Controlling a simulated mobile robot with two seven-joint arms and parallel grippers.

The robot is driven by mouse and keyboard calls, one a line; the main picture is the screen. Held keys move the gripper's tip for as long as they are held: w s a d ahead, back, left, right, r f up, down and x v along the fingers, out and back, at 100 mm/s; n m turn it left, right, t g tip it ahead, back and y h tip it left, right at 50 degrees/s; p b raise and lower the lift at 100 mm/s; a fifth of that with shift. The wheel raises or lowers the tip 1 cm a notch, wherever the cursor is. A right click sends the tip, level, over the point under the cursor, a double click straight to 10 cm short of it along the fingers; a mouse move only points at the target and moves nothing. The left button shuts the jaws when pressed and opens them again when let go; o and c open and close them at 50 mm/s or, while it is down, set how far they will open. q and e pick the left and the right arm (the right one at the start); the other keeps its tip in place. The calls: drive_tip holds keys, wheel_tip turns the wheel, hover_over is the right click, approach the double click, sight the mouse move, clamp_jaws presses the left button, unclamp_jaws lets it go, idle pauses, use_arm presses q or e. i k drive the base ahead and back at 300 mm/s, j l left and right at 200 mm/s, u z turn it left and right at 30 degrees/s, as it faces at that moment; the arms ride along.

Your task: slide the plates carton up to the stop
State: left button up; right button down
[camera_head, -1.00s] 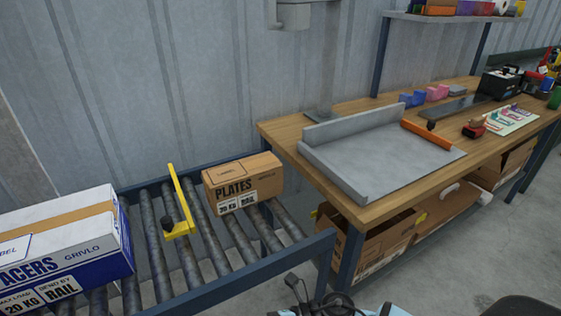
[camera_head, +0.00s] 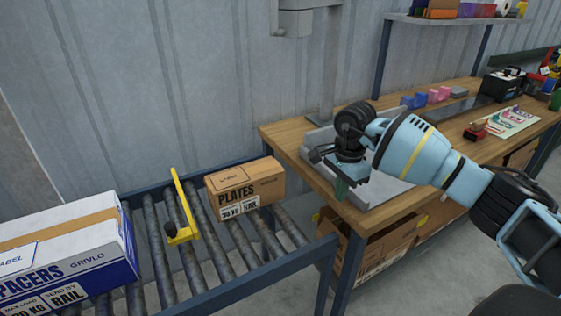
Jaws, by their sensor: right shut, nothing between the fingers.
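The plates carton (camera_head: 262,187), a small brown box marked PLATES, sits upright on the roller conveyor (camera_head: 225,262). The yellow stop (camera_head: 183,206), an upright bar with a foot, stands across the rollers to the carton's left. A narrow strip of rollers shows between carton and stop. My right gripper (camera_head: 340,186) is shut and empty, pointing down over the workbench's left end, right of the carton and apart from it. My left gripper is out of view.
A large white and blue spacers carton (camera_head: 75,253) lies on the rollers left of the stop. The wooden workbench (camera_head: 285,136) adjoins the conveyor's right end and carries a grey metal tray (camera_head: 393,188). Brown boxes (camera_head: 370,240) stand under the bench.

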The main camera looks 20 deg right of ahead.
sight(237, 191)
drive_tip(key=i, duration=0.9)
